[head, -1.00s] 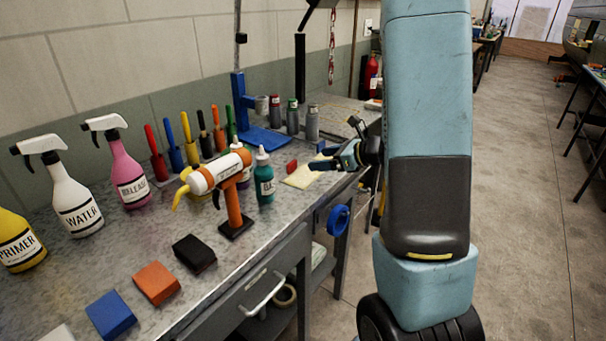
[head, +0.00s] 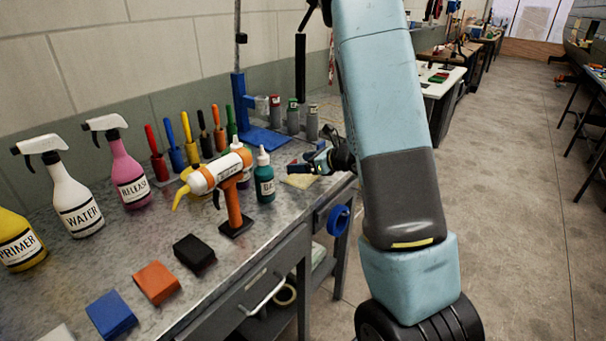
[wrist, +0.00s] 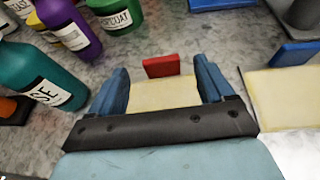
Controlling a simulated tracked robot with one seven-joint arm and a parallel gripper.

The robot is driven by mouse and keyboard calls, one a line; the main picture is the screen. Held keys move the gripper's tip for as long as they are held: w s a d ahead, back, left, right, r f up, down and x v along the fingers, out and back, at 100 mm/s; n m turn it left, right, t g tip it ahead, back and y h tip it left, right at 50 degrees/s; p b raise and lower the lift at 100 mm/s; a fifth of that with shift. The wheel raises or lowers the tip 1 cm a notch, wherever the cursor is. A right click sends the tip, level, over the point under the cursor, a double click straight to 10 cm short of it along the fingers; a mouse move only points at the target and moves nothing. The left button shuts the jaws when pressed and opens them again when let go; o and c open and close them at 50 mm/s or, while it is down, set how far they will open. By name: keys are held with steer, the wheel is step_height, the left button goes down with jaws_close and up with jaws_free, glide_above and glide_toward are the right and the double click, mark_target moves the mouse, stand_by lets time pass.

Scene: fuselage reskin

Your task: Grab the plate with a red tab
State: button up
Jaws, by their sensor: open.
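A cream plate (wrist: 165,93) with an upright red tab (wrist: 162,66) at its far edge lies on the bench in the wrist view. My gripper (wrist: 161,70) is open, its two blue fingers either side of the plate and pointing toward the tab. I cannot tell how high the fingers are above the bench. The near part of the plate is hidden behind my gripper. In the head view, a pale corner of the plate (head: 298,182) shows below my gripper (head: 312,163), and the red tab is hidden.
A second cream plate (wrist: 285,95) with a blue tab (wrist: 293,53) lies close on the right. A teal bottle (wrist: 38,75) stands near the left finger. More bottles and a blue stand (head: 264,140) are behind. The floor at right is clear.

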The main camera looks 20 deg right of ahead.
mark_target(293, 162)
steer(key=shift+f+x, duration=0.15)
steer(key=shift+x, duration=1)
steer(key=shift+f+x, duration=0.15)
steer(key=shift+x, duration=1.05)
steer(key=shift+d+r, duration=0.1)
steer(key=shift+d, duration=0.05)
steer(key=shift+c, duration=0.5)
steer(key=c, duration=1)
